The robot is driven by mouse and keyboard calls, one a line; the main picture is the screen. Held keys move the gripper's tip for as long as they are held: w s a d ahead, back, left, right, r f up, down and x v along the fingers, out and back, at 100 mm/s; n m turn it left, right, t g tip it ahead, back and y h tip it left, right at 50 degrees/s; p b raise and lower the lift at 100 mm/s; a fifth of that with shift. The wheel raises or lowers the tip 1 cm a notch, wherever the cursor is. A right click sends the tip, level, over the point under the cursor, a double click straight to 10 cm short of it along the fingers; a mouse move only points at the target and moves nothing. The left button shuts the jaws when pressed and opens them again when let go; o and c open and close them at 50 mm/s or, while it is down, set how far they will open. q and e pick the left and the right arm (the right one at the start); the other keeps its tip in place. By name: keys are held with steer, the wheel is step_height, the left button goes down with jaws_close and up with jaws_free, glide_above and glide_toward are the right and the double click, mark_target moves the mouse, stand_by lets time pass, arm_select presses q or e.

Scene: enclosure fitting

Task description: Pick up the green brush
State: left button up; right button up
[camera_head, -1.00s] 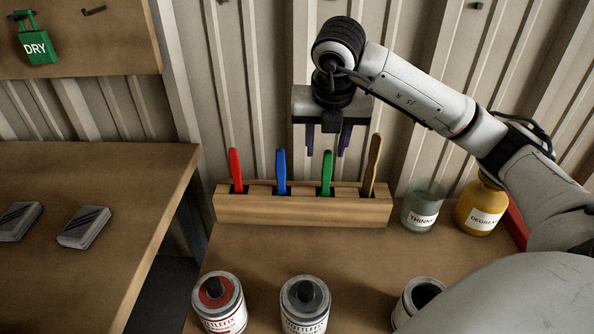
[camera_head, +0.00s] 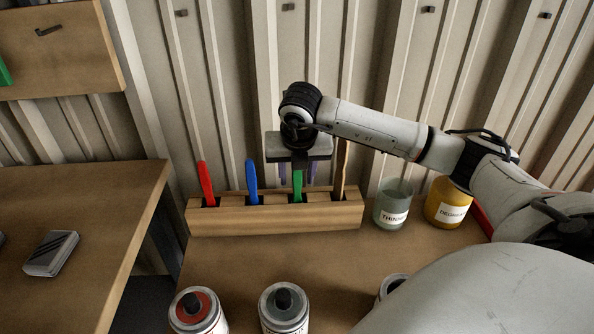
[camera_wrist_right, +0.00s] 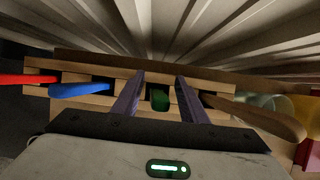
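The green brush (camera_head: 297,186) stands upright in a slot of the wooden holder (camera_head: 230,222), between the blue brush (camera_head: 252,182) and the wooden-handled brush (camera_head: 341,168). My right gripper (camera_head: 297,174) is over the green brush, and its palm hides the handle's top in the head view. In the right wrist view the right gripper (camera_wrist_right: 160,90) is open, with one finger on each side of the green handle (camera_wrist_right: 160,98) and gaps visible on both sides. My left gripper is not in view.
A red brush (camera_head: 205,184) stands at the holder's left end. A thinner jar (camera_head: 393,205) and a yellow degreaser bottle (camera_head: 447,203) stand right of the holder. Tins (camera_head: 284,310) stand in front. Bare bench top (camera_head: 300,260) lies between the tins and holder.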

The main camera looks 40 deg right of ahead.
jaws_close()
steer(key=shift+r, duration=0.15)
